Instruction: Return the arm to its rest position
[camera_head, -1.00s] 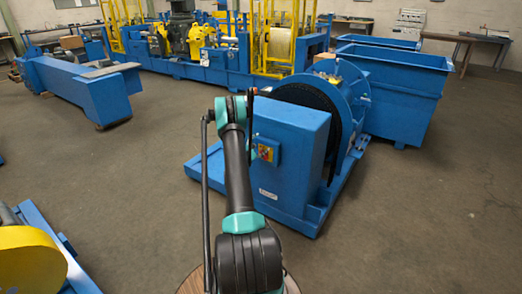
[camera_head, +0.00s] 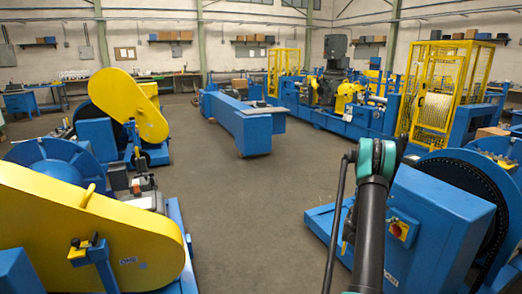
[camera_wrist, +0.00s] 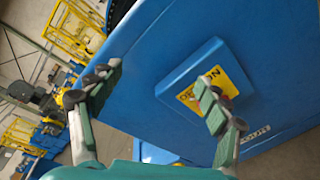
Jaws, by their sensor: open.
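My arm (camera_head: 372,220) reaches forward at the right of the head view, its far end in front of a blue machine housing (camera_head: 435,235). The fingers cannot be made out there. In the wrist view my gripper (camera_wrist: 158,100) is open, with its green-padded fingers wide apart and nothing held between them. The housing's blue face (camera_wrist: 150,75) fills much of that view. Its switch box (camera_wrist: 180,95), with a yellow plate, lies behind the right finger, which covers part of the plate. I cannot tell whether the finger touches it.
Machines with yellow guards (camera_head: 80,240) stand at the left of the head view. A long blue beam (camera_head: 235,122) lies farther back in the middle. A yellow cage (camera_head: 438,95) stands back right. Grey floor (camera_head: 240,200) between is clear.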

